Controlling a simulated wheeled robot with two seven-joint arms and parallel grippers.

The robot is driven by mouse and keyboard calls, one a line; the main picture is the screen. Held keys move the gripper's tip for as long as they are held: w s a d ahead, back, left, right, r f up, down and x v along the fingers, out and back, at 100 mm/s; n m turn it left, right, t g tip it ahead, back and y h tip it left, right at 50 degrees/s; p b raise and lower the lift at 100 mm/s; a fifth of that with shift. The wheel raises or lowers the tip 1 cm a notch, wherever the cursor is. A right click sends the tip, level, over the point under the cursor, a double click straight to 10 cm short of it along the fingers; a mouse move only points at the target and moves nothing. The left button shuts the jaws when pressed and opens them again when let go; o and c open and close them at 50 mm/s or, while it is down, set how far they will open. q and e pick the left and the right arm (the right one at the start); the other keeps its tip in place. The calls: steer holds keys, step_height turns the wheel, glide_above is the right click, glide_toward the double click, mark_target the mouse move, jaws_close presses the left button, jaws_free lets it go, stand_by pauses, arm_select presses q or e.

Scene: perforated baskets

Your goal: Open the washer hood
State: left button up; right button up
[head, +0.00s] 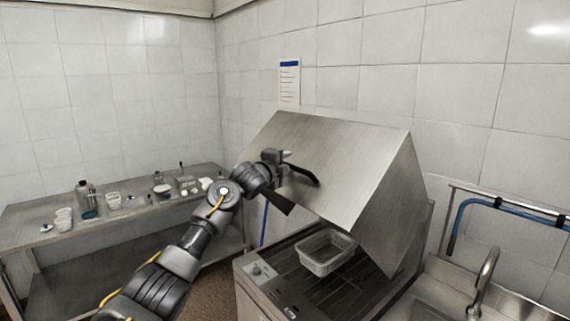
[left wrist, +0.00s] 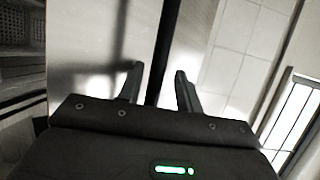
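The washer hood (head: 345,165) is a brushed steel cover. It stands raised and tilted over the washer, with the front open below it. A black handle (head: 302,175) sticks out from its front face. My left gripper (head: 284,160) is at this handle. In the left wrist view the dark handle bar (left wrist: 167,45) runs between the two fingers of my left gripper (left wrist: 158,80), with a gap visible on both sides. The fingers look open around the bar. My right gripper is in neither view.
A grey perforated basket (head: 326,252) sits on the washer's slatted bed (head: 290,248) under the hood. A sink with a tap (head: 485,270) is at the right. A steel table (head: 30,220) with bottles and cups stands at the left. Tiled walls close in behind.

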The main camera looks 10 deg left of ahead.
arm_select(q)
steer(key=shift+f, duration=0.1)
steer(key=shift+s+a+f+b, duration=0.1)
steer(key=shift+s+b, duration=0.3)
steer(key=b+v, duration=0.3)
steer(key=v, duration=0.7)
steer(key=shift+r+b, duration=0.3)
steer(key=shift+b, duration=0.05)
